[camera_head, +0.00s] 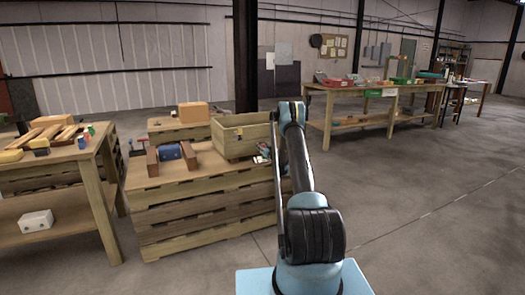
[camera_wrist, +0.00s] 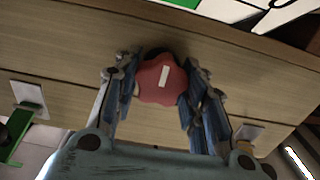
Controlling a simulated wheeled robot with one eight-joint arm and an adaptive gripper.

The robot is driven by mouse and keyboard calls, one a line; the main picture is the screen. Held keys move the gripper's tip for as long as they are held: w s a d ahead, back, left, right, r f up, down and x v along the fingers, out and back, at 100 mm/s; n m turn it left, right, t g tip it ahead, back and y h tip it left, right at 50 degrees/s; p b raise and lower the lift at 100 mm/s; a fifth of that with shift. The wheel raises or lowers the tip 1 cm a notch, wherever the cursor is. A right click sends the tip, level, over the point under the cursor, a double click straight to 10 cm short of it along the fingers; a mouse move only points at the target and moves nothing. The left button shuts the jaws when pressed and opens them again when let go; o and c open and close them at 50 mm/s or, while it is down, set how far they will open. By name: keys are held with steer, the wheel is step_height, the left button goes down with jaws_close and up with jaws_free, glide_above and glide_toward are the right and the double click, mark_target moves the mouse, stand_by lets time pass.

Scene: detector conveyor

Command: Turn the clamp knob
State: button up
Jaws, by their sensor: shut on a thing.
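The clamp knob (camera_wrist: 161,82) is red with a lobed rim and a white mark on its face. It shows in the wrist view, in front of a wooden board (camera_wrist: 60,55). My gripper (camera_wrist: 160,90) is shut on the knob, with one blue-grey finger on its left side and one on its right. The white mark stands nearly upright, tilted slightly. In the head view my arm reaches to the right side of an open wooden box (camera_head: 230,137) on a wooden workbench (camera_head: 200,205). The knob cannot be made out there, and my gripper is mostly hidden by my arm.
A blue object (camera_head: 169,152) between wooden blocks lies left of the box. A cardboard box (camera_head: 193,112) stands behind. A table with tools (camera_head: 90,150) is at the left. A long bench (camera_head: 345,93) stands at the back right. The floor at right is clear.

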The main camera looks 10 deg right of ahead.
steer(key=m, duration=0.3)
steer(key=shift+d+m, duration=0.1)
steer(key=shift+m, duration=0.2)
steer(key=m, duration=0.4)
steer(key=shift+d+m, duration=0.1)
steer(key=shift+m, duration=0.2)
steer(key=m, duration=0.4)
steer(key=shift+w+d+f+m, duration=0.1)
steer(key=shift+d+m, duration=0.05)
steer(key=shift+m, duration=0.15)
steer(key=shift+d+m, duration=0.1)
steer(key=shift+m, duration=1.4)
steer(key=shift+m, duration=0.3)
steer(key=o, duration=0.8)
steer(key=shift+f, duration=0.1)
steer(key=shift+o, duration=1.4)
